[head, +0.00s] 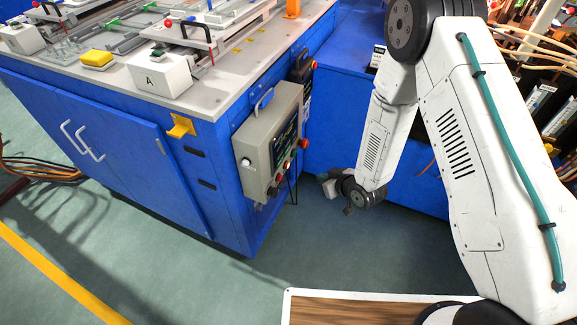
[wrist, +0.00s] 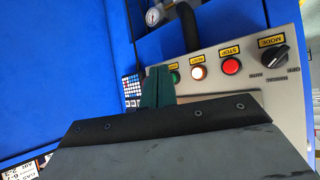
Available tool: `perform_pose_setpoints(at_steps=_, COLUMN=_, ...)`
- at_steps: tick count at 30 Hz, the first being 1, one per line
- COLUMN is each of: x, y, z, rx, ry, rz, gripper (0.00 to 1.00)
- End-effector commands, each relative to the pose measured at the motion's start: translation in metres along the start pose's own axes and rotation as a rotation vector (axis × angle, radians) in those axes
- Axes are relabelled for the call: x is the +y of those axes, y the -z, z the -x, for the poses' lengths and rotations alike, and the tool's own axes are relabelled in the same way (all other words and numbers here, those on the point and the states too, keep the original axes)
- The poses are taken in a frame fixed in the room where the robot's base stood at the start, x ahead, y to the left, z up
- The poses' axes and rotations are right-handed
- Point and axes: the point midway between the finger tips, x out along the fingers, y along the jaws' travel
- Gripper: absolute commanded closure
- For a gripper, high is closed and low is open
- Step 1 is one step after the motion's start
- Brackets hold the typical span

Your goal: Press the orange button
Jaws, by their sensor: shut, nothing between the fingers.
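The grey control box (head: 272,140) hangs on the blue cabinet's side. In the wrist view its panel (wrist: 285,95) carries a row of controls. A lit button with a pale centre and orange-red rim (wrist: 199,72) sits beside the red STOP button (wrist: 231,66); it looks like the orange one. A green button (wrist: 175,77) is partly hidden by my fingers. My gripper (wrist: 157,75) is shut and empty, its teal fingers overlapping the panel's left end in view. Whether they touch it cannot be told. In the head view my gripper (head: 327,186) is small, right of the box.
A black MODE knob (wrist: 273,58) is at the panel's right. A gauge (wrist: 154,16) and dark handle (wrist: 188,25) stand beyond the panel. The blue cabinet (head: 120,150) bears a worktop with fixtures. A yellow bracket (head: 181,127) juts from its side. Green floor in front is clear.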

Motion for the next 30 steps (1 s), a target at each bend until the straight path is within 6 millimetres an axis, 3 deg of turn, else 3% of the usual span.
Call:
perform_pose_setpoints(at_steps=8, x=-0.004, y=0.004, z=-0.006, rx=-0.001, ry=0.001, rz=0.001, gripper=1.00)
perform_pose_setpoints(at_steps=21, x=-0.034, y=0.034, z=-0.046, rx=0.000, ry=0.001, rz=0.002, gripper=1.00)
perform_pose_setpoints(at_steps=30, x=-0.044, y=0.044, z=-0.060, rx=-0.001, ry=0.000, rz=0.000, gripper=1.00)
